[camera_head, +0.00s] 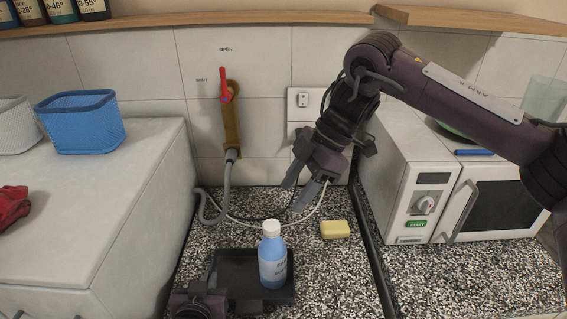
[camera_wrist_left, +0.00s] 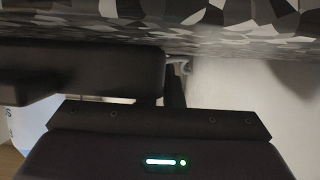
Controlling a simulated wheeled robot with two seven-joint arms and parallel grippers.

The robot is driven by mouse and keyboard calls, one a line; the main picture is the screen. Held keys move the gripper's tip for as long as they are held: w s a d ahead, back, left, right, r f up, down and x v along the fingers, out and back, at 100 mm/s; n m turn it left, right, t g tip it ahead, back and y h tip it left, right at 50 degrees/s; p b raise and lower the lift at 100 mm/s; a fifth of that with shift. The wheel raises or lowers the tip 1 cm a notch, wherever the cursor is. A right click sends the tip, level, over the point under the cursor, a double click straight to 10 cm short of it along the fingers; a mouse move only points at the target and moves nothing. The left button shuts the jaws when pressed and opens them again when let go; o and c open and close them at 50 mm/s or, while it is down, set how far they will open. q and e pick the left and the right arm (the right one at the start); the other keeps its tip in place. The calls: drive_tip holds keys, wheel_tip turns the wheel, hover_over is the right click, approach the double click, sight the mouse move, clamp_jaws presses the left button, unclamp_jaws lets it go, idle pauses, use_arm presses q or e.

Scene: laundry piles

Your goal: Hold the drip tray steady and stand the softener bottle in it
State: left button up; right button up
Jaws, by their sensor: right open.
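The softener bottle (camera_head: 272,265), blue with a white cap, stands upright in the black drip tray (camera_head: 236,262), toward its right side. Part of the bottle also shows at the lower left of the left wrist view (camera_wrist_left: 30,118). My left gripper (camera_head: 211,280) is at the tray's left wall and appears shut on it; its fingertips are partly hidden. The tray shows as a dark bar in the left wrist view (camera_wrist_left: 80,72). My right gripper (camera_head: 299,194) is open and empty, above and behind the bottle, clear of it.
A yellow sponge (camera_head: 335,229) lies on the speckled counter to the right of the tray. A grey hose (camera_head: 227,180) runs from the wall valve (camera_head: 231,110) behind. A white microwave (camera_head: 425,195) stands at right, and a blue basket (camera_head: 80,125) on the left cabinet.

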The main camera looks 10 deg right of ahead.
use_arm(q)
drive_tip(key=o, duration=0.4)
